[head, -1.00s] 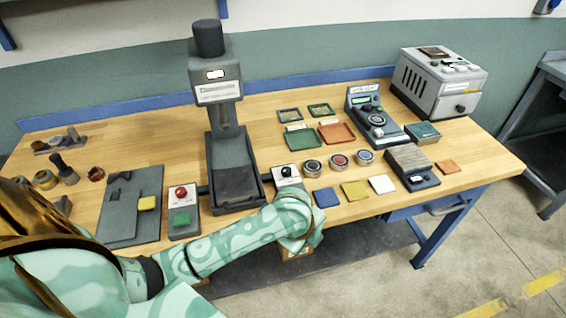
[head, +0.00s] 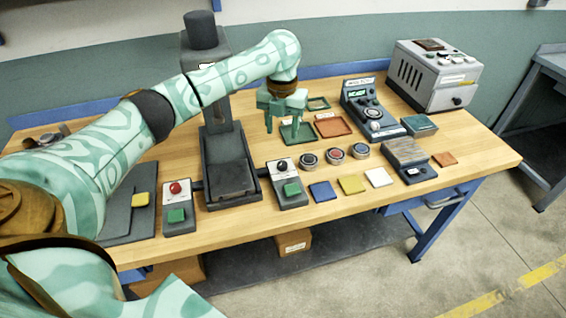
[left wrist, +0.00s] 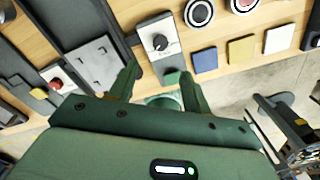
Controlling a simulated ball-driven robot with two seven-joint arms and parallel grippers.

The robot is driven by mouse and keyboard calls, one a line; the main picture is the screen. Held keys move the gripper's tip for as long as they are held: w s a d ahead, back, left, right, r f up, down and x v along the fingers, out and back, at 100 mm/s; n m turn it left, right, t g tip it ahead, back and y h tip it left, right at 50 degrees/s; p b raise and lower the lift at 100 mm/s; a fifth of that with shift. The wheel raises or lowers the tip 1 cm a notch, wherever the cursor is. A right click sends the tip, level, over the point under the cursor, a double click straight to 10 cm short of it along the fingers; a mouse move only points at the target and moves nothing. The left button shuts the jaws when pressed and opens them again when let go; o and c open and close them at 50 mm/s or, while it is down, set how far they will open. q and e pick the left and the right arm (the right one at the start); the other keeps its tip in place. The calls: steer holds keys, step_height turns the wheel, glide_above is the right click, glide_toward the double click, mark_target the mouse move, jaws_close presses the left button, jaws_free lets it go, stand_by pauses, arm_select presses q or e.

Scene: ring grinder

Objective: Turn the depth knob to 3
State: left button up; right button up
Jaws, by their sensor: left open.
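A small grey control box (head: 288,188) at the front of the bench has a black round knob (head: 281,165) on a white plate and a green button below it. In the left wrist view the same black knob (left wrist: 160,42) sits on its white plate, beyond my fingertips; the print there is too small to read. My left gripper (head: 283,118) is open and empty, fingers pointing down, raised above the bench. It appears behind the control box in the head view. In the left wrist view the open fingers (left wrist: 157,82) lie below the knob. My right gripper is not in view.
A grey press (head: 230,150) stands left of the control box. A red-button box (head: 176,204) is further left. Blue, yellow and white tiles (head: 322,191) lie to the right, with round ring holders (head: 309,160) behind them. A green tray (head: 297,131) lies near my fingers.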

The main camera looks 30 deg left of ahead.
mark_target(282, 164)
arm_select(q)
step_height(282, 164, down, 12)
steer(key=b, duration=0.4)
steer(key=shift+c, duration=0.3)
steer(key=c, duration=0.9)
